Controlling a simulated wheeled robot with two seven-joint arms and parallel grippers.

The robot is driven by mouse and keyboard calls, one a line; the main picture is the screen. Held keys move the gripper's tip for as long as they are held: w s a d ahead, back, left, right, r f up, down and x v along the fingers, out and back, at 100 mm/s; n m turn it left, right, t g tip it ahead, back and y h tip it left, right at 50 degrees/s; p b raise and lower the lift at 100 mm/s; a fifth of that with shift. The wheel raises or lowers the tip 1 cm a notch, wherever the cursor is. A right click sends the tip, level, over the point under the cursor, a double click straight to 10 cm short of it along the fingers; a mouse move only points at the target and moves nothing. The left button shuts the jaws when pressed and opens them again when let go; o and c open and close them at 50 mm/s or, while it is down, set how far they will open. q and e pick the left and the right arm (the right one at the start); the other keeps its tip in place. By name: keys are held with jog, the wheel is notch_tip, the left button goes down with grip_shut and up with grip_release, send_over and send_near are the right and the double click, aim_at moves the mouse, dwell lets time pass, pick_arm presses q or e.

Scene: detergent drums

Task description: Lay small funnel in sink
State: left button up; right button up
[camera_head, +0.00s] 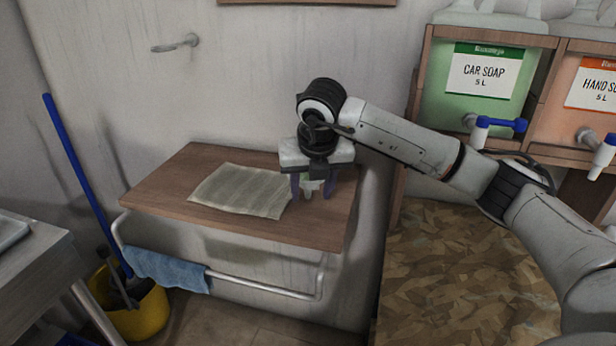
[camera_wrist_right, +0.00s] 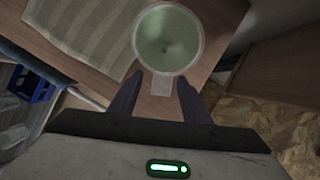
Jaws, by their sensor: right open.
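The small funnel (camera_wrist_right: 168,40) shows in the right wrist view as a pale green, see-through round cup with a tab on its near rim. It is over the wooden shelf, between and just beyond the fingertips of my right gripper (camera_wrist_right: 157,88). In the head view my right gripper (camera_head: 308,192) points down over the right part of the shelf (camera_head: 165,180), its fingers apart around the pale funnel (camera_head: 311,185), which is mostly hidden. My left gripper is not in view.
A striped cloth (camera_head: 240,190) lies on the shelf left of my right gripper. A rail with a blue towel (camera_head: 168,270) hangs below. A yellow bucket (camera_head: 138,312) stands on the floor. Car soap (camera_head: 484,75) and hand soap (camera_head: 598,85) drums with taps stand at right.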

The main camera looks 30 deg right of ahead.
jog(key=x, duration=0.3)
jog(key=shift+d+f, duration=0.1)
jog(key=shift+f, duration=0.05)
jog(key=shift+s, duration=0.1)
jog(key=shift+c, duration=0.5)
grip_shut()
